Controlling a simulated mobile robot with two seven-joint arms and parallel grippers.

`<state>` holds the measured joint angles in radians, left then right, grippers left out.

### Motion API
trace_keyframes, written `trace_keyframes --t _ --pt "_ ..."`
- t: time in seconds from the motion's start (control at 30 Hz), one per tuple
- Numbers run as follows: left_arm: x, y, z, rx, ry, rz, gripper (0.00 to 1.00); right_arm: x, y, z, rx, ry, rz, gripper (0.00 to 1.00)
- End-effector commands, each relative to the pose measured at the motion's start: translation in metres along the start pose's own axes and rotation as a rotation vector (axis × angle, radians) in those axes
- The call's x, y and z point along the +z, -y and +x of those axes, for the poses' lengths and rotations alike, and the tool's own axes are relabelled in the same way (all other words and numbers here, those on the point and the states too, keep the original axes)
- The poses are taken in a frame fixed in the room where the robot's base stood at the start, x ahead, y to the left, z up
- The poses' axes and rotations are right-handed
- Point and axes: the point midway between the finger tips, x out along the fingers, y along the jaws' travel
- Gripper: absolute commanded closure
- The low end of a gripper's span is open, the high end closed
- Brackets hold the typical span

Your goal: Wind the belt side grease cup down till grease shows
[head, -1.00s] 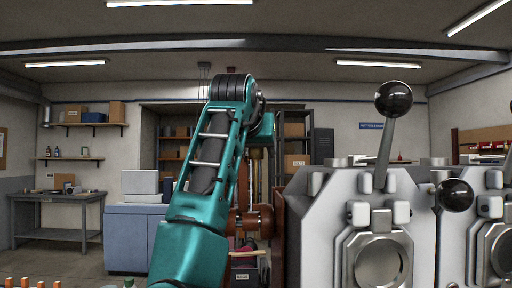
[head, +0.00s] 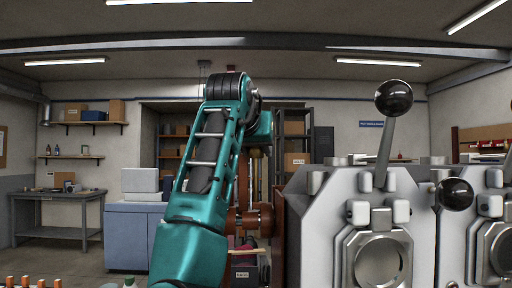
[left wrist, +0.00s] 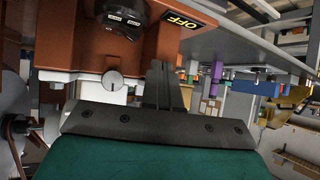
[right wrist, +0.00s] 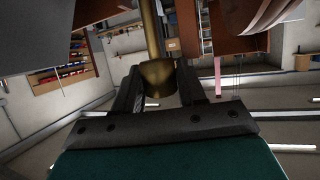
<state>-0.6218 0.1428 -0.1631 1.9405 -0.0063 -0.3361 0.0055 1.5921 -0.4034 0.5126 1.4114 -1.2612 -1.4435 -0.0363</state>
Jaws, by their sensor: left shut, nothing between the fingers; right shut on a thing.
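A brass grease cup (right wrist: 158,74) with a round brass stem (right wrist: 150,28) shows in the right wrist view. My right gripper (right wrist: 155,88) is shut on the cup, with one dark finger on each side of it. In the head view, my right gripper (head: 257,149) is small and partly hidden behind its teal arm, beside a brass upright (head: 256,166). No grease can be made out. My left gripper (left wrist: 165,82) is shut and empty in the left wrist view, beside a brown-orange housing (left wrist: 70,38) with an OFF label (left wrist: 183,19).
A pale metal roaster front (head: 325,225) with black ball levers (head: 394,98) stands to the right of the arm. A blue-grey cabinet (head: 136,238) and a workbench (head: 57,197) stand farther back left.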

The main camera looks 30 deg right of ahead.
Motion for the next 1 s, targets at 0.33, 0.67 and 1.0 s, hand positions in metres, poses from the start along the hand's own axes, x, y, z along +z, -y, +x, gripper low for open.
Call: trace_keyframes --t 0.33,0.67,1.0 --pt "-0.0049 0.0002 -0.0034 0.0 0.0 0.0 1.0 -0.0007 0.0001 0.0004 0.198 -0.001 0.076 0.9" --pt "-0.0043 0.0002 -0.0034 0.0 0.001 0.0 1.0 -0.0007 -0.0003 0.0004 0.387 -0.001 0.156 0.9" --pt "-0.0021 -0.0002 -0.0044 0.0 0.005 0.0 1.0 -0.0003 -0.0003 0.0002 0.468 0.0 0.193 0.9"
